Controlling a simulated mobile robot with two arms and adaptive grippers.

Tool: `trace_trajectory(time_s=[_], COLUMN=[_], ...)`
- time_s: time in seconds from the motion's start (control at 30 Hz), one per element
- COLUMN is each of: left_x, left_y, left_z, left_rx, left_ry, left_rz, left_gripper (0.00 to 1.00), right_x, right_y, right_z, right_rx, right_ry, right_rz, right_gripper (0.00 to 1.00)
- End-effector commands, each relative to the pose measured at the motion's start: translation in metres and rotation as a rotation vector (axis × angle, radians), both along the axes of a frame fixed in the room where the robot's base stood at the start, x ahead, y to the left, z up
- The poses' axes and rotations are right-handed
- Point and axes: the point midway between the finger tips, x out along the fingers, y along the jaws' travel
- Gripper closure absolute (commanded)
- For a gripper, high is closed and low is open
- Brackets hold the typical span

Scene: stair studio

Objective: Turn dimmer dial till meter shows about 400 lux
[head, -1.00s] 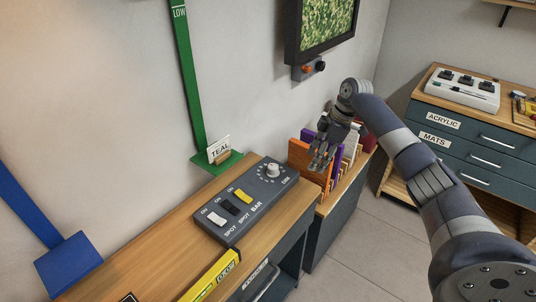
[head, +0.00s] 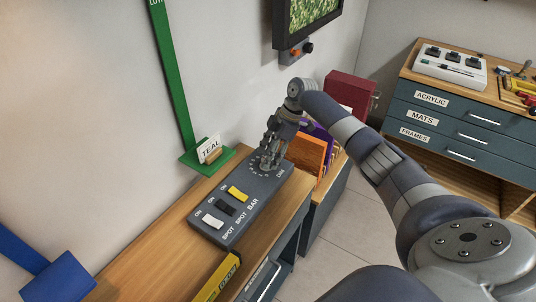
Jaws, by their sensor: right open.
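The grey control box (head: 233,222) lies on the wooden bench top, with white, black and yellow switches and a dial marked DIM at its far end. My right gripper (head: 269,166) is open and points down over the dial end of the box. Its fingers hide the dial knob, so I cannot tell whether they touch it or where it is set. Part of the dial's printed scale shows beside the fingers. No lux meter reading can be made out. My left gripper is out of view.
A yellow box (head: 217,280) lies near the bench's front edge. Orange and purple panels (head: 306,153) and a dark red box (head: 347,93) stand right of the gripper.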

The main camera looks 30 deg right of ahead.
Motion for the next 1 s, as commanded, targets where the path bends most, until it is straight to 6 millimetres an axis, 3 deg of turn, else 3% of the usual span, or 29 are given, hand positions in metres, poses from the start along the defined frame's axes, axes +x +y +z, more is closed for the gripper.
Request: trace_trajectory(time_s=[0.03, 0.17, 0.4, 0.6, 1.0], left_x=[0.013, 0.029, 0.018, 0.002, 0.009], left_y=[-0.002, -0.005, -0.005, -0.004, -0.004], left_z=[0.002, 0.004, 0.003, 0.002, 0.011], left_rx=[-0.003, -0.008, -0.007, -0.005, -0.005], left_ry=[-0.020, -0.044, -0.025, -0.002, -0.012], left_rz=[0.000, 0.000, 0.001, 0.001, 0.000], left_gripper=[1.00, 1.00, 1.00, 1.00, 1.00], right_x=[0.000, 0.001, 0.001, 0.001, 0.000], right_y=[0.002, 0.004, 0.004, 0.003, 0.004], right_z=[-0.004, -0.010, -0.010, -0.010, -0.008], right_rx=[0.001, 0.000, -0.001, -0.001, 0.000], right_ry=[0.002, 0.000, 0.000, 0.000, 0.002], right_rz=[0.001, 0.001, 0.000, 0.000, -0.037], right_gripper=[0.50, 0.50, 0.50, 0.94, 0.94])
